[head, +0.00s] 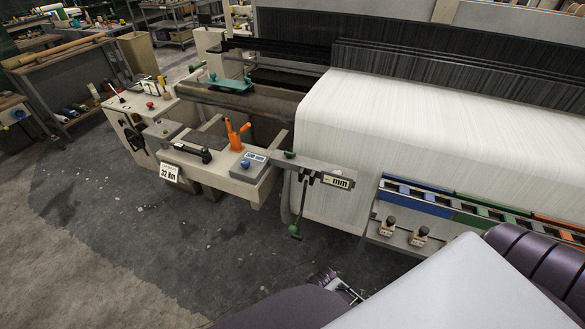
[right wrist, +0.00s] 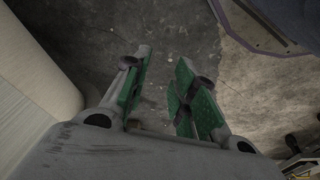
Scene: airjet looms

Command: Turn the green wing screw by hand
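Several green or teal parts show in the head view, and I cannot tell for sure which is the wing screw. A green knob (head: 290,154) sits on the bracket with the "mm" label. A green-ended lever (head: 294,231) hangs below that bracket. A teal clamp (head: 231,84) with small knobs lies on the beam behind. My right gripper (right wrist: 160,88) is open and empty in the right wrist view, its green-padded fingers apart over bare floor. Part of what seems the same gripper (head: 343,289) shows low in the head view, partly covered by my pale arm link. My left gripper is not in view.
The white cloth roll (head: 390,135) fills the right of the loom. A rail with coloured blocks (head: 415,197) runs along its front. An orange handle (head: 237,135) and a "32 Nm" sign (head: 169,172) are at the left. The dark floor (head: 190,260) before the loom is clear.

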